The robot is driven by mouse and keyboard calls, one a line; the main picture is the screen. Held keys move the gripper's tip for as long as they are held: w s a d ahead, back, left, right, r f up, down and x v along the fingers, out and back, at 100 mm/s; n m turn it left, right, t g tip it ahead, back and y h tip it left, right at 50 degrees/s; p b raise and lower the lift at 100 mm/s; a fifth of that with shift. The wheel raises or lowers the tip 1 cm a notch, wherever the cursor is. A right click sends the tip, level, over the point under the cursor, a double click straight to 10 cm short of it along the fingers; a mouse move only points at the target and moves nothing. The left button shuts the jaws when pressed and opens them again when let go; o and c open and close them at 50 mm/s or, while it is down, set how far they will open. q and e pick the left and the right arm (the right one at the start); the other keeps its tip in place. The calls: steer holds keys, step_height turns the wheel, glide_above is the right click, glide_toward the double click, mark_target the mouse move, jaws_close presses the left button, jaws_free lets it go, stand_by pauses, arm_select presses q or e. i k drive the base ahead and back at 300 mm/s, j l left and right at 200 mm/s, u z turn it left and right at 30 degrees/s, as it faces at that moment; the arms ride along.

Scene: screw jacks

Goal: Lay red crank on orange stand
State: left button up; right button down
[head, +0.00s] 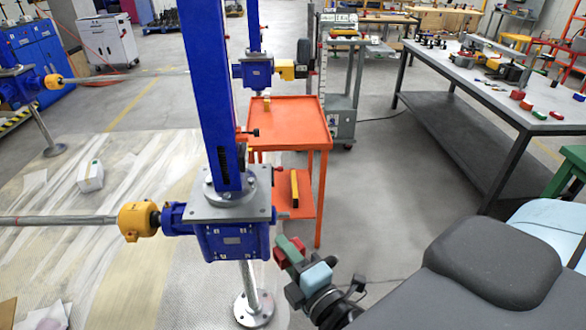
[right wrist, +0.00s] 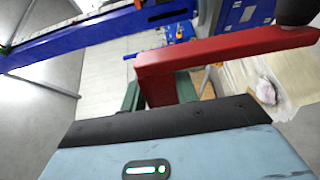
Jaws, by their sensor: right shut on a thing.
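My right gripper (head: 291,251) is at the lower middle of the head view, just right of the near blue screw jack. It is shut on the red crank (head: 280,259), which is mostly hidden there by the gripper. In the right wrist view the red crank (right wrist: 225,48) shows as a long bar with a bent end between the green fingers, and a dark knob at the upper right. The crank is held in the air. The orange stand (head: 302,137) is farther off, beyond the near jack, with a flat tray top. My left gripper is not in view.
The near blue screw jack (head: 232,242) and its tall post stand left of my gripper, partly in front of the stand. A long grey workbench (head: 490,95) is at the right. Floor between them is clear.

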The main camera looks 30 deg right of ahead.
mark_target(295, 123)
steer(key=i+l+z, duration=0.2)
steer(key=l, duration=0.25)
steer(key=l+z, duration=0.25)
steer(key=l, duration=0.15)
steer(key=i+l+z, duration=0.25)
steer(key=l+z, duration=0.15)
steer(key=i+l+z, duration=0.65)
steer(key=z, duration=0.15)
steer(key=i+l+z, duration=0.2)
steer(key=i, duration=0.25)
steer(key=i+l+z, duration=0.2)
steer(key=i, duration=0.3)
steer(key=i+u, duration=0.3)
steer(key=i, duration=0.15)
steer(key=i+l+u, duration=0.1)
steer(key=i+u, duration=0.15)
steer(key=i, duration=0.2)
steer(key=i+u, duration=0.3)
steer(key=u, duration=0.2)
steer(key=i+l+u, duration=0.15)
steer(key=u, duration=0.35)
steer(key=i+l+u, duration=0.15)
steer(key=u, duration=0.35)
steer(key=i+l+u, duration=0.25)
steer(key=u, duration=0.25)
steer(key=i, duration=0.05)
